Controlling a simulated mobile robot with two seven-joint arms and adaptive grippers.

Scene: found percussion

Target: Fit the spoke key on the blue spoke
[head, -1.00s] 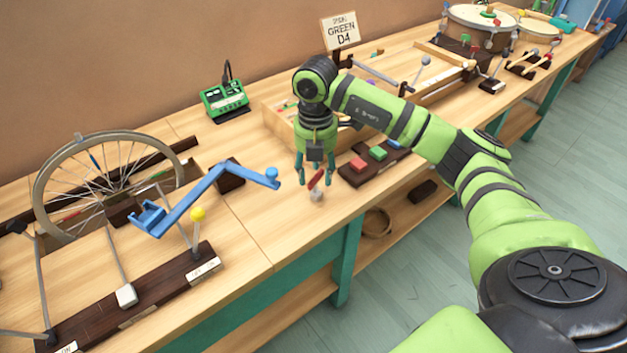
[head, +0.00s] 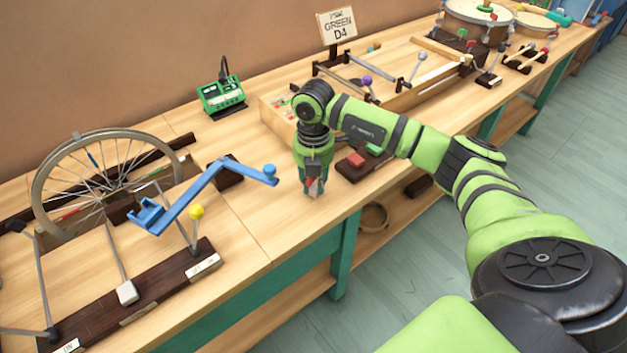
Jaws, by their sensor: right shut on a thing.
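The wheel (head: 36,190) stands upright at the left, with a grey rim and thin spokes. Its blue spoke (head: 93,160) shows as a short blue length at the upper left of the spokes; a red mark shows lower on the wheel. My right gripper (head: 314,190) points down at the bench, well to the right of the wheel. It is shut on a small red piece with a grey end, which looks like the spoke key (head: 313,187). The fingers hide much of it, and I cannot tell whether it still touches the bench. My left gripper is not in view.
A blue crank-like bar (head: 200,190) with a yellow-knobbed rod (head: 196,212) stands between wheel and gripper. A green tuner box (head: 222,96) sits behind. Red and green blocks on a dark base (head: 352,173) are just right of the gripper. The bench front edge is close.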

